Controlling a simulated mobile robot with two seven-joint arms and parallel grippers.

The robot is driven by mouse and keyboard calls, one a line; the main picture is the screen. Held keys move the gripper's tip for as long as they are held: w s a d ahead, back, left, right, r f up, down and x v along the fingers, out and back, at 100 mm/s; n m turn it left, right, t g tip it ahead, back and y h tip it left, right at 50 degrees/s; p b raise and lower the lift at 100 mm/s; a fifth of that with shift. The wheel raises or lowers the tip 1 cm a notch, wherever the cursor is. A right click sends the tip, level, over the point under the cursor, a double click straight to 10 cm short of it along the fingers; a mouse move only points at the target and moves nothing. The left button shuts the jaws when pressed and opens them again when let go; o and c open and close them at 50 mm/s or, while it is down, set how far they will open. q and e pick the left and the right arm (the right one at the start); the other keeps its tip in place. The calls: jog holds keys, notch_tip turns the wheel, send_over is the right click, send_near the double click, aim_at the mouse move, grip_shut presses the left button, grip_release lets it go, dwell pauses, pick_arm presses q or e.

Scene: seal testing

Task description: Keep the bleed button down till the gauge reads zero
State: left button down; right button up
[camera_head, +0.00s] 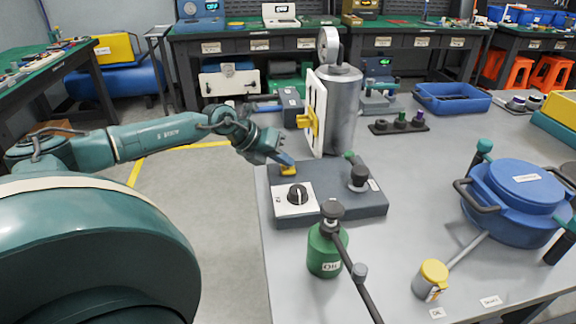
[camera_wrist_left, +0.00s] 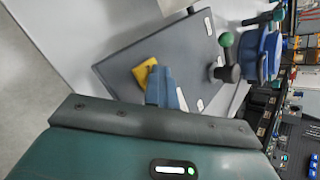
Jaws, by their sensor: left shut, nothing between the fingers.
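The yellow bleed button (camera_head: 288,171) sits near the back left of the grey test base (camera_head: 322,205). My left gripper (camera_head: 288,161) is shut and empty, its blue fingertips at the button from above. In the left wrist view the fingers (camera_wrist_left: 160,86) overlap the edge of the yellow button (camera_wrist_left: 145,74). They look to be touching it, but I cannot tell how far it is pressed. The round gauge (camera_head: 328,45) stands on top of the grey cylinder (camera_head: 342,105) behind the base; its reading is too small to make out. My right gripper is not in view.
A black knob on a white plate (camera_head: 295,197) and a dark lever post (camera_head: 358,178) are on the base. A blue pot (camera_head: 520,200) is at the right. The table's left edge is close to my left arm.

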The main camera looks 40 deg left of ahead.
aim_at(284, 169)
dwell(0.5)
pick_arm(q)
jog(key=shift+r+p, duration=0.7)
jog(key=shift+r, duration=0.15)
jog(key=shift+r+p, duration=1.9)
jog(key=shift+r, duration=0.7)
jog(key=shift+f, duration=0.1)
